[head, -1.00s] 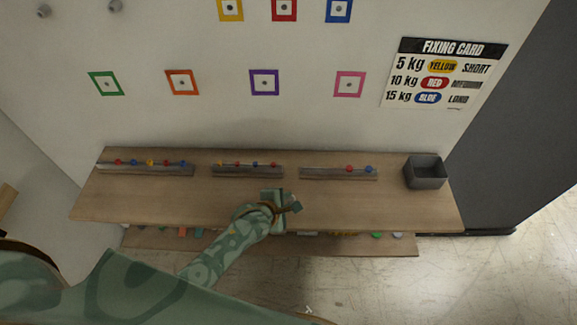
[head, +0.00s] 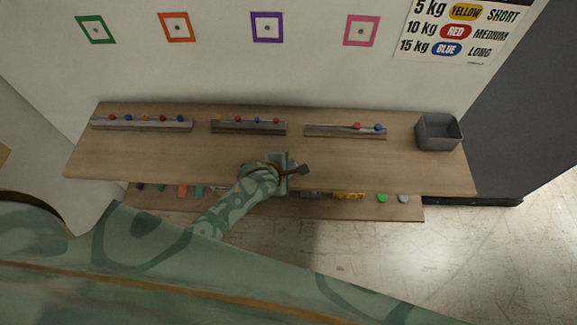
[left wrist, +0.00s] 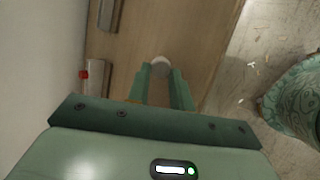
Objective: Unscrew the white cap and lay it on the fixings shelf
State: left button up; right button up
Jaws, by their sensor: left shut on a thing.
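My left gripper (head: 300,170) is over the front part of the upper wooden shelf (head: 360,160), near its middle. In the left wrist view its fingers (left wrist: 161,74) are shut on a small round white thing, which looks like the white cap (left wrist: 160,66). In the head view the cap cannot be made out at the fingertips. I cannot tell how high it is above the shelf. My right gripper is not in view.
Three racks with coloured pins (head: 142,124) stand along the shelf's back, and a grey bin (head: 438,131) at its right end. A lower shelf (head: 310,207) holds several small things. Coloured frames (head: 267,27) and a fixing card (head: 455,30) are on the wall.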

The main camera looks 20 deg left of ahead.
pick_arm(q)
jog(key=shift+f, duration=0.3)
jog(key=o, duration=0.9)
jog(key=shift+s+f, duration=0.1)
jog(key=shift+s, duration=0.15)
jog(key=p+v, duration=0.4)
jog(key=v, duration=1.2)
jog(key=shift+r, duration=0.3)
jog(key=shift+w, duration=0.25)
